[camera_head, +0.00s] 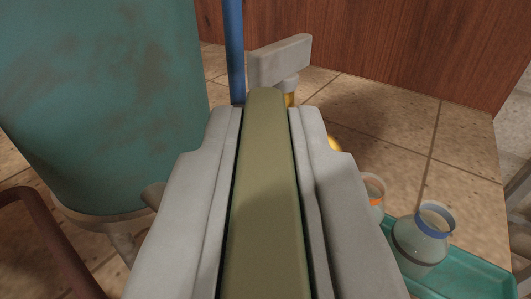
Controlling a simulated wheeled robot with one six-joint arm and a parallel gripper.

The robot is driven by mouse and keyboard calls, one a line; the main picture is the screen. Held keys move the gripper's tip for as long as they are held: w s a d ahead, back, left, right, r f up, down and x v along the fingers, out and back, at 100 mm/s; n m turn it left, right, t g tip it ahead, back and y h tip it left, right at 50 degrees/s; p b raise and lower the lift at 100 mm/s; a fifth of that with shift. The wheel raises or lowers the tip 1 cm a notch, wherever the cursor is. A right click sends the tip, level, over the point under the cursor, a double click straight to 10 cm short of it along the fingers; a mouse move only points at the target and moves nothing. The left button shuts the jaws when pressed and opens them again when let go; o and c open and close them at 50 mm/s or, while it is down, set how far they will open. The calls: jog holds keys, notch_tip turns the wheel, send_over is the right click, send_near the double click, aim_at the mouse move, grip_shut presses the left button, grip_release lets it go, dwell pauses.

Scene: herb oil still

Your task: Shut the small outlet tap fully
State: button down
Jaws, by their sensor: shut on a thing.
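My gripper (265,112) is shut on a long olive-green bar (264,190), with one grey finger along each side. The bar runs from the bottom edge up to just past the fingertips. I cannot tell whether it is a loose piece or part of a tap. Just beyond the fingertips is a tap with a grey bar-shaped handle (279,62) on a short stem. Brass (290,99) shows below the stem, and another brass part (334,145) shows right of the right finger. The bar and fingers hide most of the tap's body, so its setting cannot be told.
A large teal, stained vessel (105,100) stands close on the left, with a blue pipe (234,50) beside it. At lower right, a green tray (470,264) holds a glass flask with a blue rim (421,245) and an orange-rimmed one (372,195). A brown wooden panel (400,45) closes the back.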

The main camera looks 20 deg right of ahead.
aim_at(263, 149)
jog(key=c, duration=1.5)
grip_release()
jog(key=shift+o, duration=0.2)
jog(key=shift+r, duration=0.15)
notch_tip(263, 149, up, 10)
jog(key=shift+f, duration=0.15)
